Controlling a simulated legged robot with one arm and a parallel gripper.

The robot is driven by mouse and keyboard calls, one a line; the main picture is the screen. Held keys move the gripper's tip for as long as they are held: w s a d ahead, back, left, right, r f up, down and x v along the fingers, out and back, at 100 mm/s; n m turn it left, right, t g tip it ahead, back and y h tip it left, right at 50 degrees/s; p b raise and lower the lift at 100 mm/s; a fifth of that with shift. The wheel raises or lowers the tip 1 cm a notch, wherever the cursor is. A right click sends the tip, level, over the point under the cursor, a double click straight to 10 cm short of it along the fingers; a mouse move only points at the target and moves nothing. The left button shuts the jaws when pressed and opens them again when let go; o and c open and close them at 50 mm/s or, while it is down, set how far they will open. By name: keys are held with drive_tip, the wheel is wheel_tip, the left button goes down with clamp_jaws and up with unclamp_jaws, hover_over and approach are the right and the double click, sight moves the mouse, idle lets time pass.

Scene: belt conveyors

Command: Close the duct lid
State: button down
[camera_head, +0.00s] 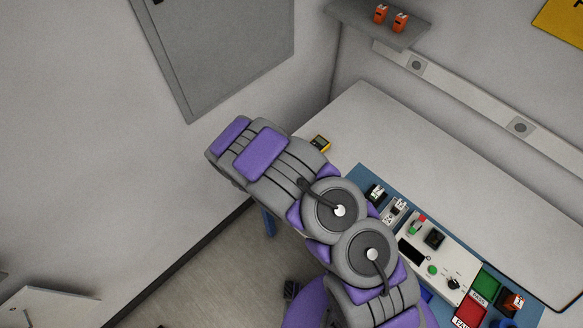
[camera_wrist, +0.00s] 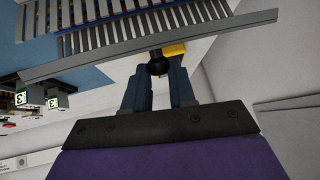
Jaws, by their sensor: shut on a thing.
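In the wrist view, a long grey bar, which looks like the duct lid (camera_wrist: 90,63), runs slanting across the picture. Behind it is the slotted grey duct (camera_wrist: 120,35), with coloured wires showing between its slats. My gripper (camera_wrist: 157,78) has its two dark fingers on either side of a round black knob (camera_wrist: 157,66) at the bar and is shut on it. How the lid sits on the duct cannot be told from this angle. In the head view my arm hides the gripper, the lid and most of the duct.
A yellow block (camera_wrist: 174,49) is close beside the right finger. Terminal blocks (camera_wrist: 52,101) stand at the left. In the head view, a control panel (camera_head: 440,255) with buttons lies on the blue board. The white tabletop (camera_head: 430,170) behind it is largely clear. A grey wall cabinet (camera_head: 225,45) hangs beyond.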

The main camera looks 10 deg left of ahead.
drive_tip(key=shift+s+a+f+t+h+p, duration=0.25)
drive_tip(key=shift+s+a+t+h+p, duration=0.2)
drive_tip(key=shift+t, duration=0.25)
drive_tip(key=shift+s+a+f+t+h, duration=0.35)
drive_tip(key=shift+s+f+t+h, duration=0.25)
drive_tip(key=shift+t, duration=0.3)
drive_tip(key=shift+s+a+f+n+t+h+b, duration=0.15)
drive_tip(key=shift+f+t+h, duration=0.15)
drive_tip(key=shift+t, duration=0.25)
drive_tip(key=shift+s+a+f+n+t+h+b, duration=0.1)
drive_tip(key=shift+f+n+t+h+b, duration=0.1)
drive_tip(key=shift+f+t+h, duration=0.25)
drive_tip(key=shift+s+a+f+n+t+h+b, duration=0.1)
drive_tip(key=shift+f+n+t+h+b, duration=0.1)
drive_tip(key=shift+t, duration=0.4)
drive_tip(key=shift+f, duration=0.1)
drive_tip(key=c, duration=1.3)
unclamp_jaws()
drive_tip(key=shift+c, duration=0.2)
drive_tip(key=o, duration=0.4)
drive_tip(key=shift+a, duration=0.2)
drive_tip(key=shift+d, duration=0.1)
